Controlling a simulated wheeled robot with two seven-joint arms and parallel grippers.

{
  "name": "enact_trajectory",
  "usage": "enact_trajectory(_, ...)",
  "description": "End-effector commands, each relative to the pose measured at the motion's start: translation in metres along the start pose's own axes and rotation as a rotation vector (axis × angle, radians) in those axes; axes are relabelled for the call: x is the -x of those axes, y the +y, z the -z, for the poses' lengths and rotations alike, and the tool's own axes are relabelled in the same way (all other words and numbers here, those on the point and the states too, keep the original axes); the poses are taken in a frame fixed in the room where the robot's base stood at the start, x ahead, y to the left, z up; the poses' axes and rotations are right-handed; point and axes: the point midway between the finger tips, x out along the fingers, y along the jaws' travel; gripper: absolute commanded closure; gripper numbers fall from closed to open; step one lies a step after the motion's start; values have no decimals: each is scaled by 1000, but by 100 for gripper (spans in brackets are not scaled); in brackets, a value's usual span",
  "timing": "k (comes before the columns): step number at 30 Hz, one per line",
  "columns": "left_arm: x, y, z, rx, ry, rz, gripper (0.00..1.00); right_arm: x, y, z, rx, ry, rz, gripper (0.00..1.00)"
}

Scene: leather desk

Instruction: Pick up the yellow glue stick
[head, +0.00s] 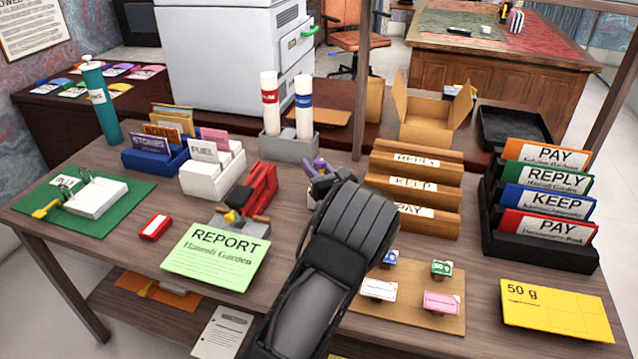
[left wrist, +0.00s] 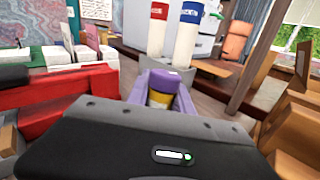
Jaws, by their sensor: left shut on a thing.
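My left gripper (head: 319,166) is over the middle of the desk, between the red stapler-like tool and the wooden racks. Its purple fingers also show in the left wrist view (left wrist: 162,92). They are shut on the yellow glue stick (left wrist: 160,99), whose yellow side shows between them. The stick's lower part is hidden by the gripper body, so I cannot tell whether it touches the desk. In the head view the stick is hidden behind the gripper and arm. My right gripper is not in view.
The red tool (head: 258,190) stands close left of the gripper. A grey holder (head: 290,149) with two white tubes is just behind. Wooden racks (head: 415,190) stand close on the right. A green REPORT card (head: 215,257) lies in front at left.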

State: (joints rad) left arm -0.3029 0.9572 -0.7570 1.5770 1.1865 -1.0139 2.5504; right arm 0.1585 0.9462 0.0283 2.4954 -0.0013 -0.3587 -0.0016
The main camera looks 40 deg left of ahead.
Motion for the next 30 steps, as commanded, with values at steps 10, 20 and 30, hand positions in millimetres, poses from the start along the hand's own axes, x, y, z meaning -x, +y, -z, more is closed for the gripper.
enact_trajectory(10,0,0,0,0,0,0,100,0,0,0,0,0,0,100)
enact_trajectory(20,0,0,-7,2,0,0,100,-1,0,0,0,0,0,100)
enact_trajectory(30,0,6,-65,7,0,0,100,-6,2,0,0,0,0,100)
